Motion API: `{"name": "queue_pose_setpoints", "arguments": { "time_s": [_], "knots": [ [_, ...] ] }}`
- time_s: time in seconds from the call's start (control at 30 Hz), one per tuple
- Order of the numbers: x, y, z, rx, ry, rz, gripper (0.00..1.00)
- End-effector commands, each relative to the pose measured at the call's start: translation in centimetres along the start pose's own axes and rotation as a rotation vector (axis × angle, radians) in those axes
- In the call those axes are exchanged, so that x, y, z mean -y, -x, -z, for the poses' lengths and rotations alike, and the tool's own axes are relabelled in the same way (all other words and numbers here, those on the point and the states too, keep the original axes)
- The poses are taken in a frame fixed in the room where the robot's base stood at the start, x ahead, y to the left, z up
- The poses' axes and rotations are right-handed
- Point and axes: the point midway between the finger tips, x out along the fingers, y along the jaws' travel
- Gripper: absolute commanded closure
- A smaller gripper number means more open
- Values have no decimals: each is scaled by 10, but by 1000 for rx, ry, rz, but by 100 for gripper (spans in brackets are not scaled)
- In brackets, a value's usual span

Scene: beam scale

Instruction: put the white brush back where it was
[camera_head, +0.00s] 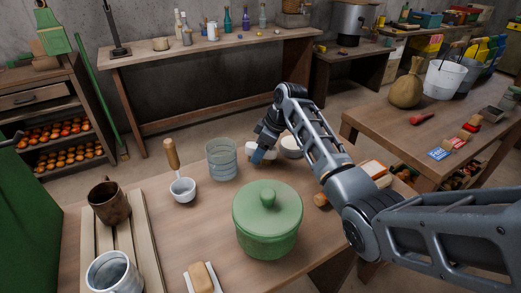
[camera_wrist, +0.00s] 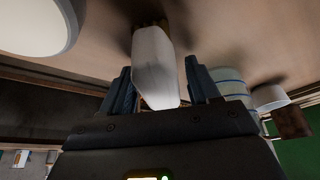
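The white brush (camera_wrist: 155,65) shows in the wrist view as a pale, tapering body with a brownish part at its far end, close above or on the wooden table. In the head view a bit of white (camera_head: 250,149), probably the brush, shows beside my gripper (camera_head: 262,150), which is low over the table's back edge. In the wrist view my gripper (camera_wrist: 158,82) has its dark fingers apart on either side of the brush, with gaps visible. The brush's underside is hidden.
A white bowl (camera_head: 291,146) stands just right of my gripper, and a glass jar (camera_head: 221,160) just left. A green lidded pot (camera_head: 267,222) stands in front.

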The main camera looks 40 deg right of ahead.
Motion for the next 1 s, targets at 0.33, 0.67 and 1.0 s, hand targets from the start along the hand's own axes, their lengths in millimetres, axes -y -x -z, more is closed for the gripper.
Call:
{"name": "queue_pose_setpoints", "arguments": {
  "time_s": [0.33,0.67,1.0],
  "knots": [
    [0,2,1,-1,0,-1,32],
    [-1,50,1,-4,1,-4,32],
    [-1,109,1,-1,0,-2,32]
  ]
}}
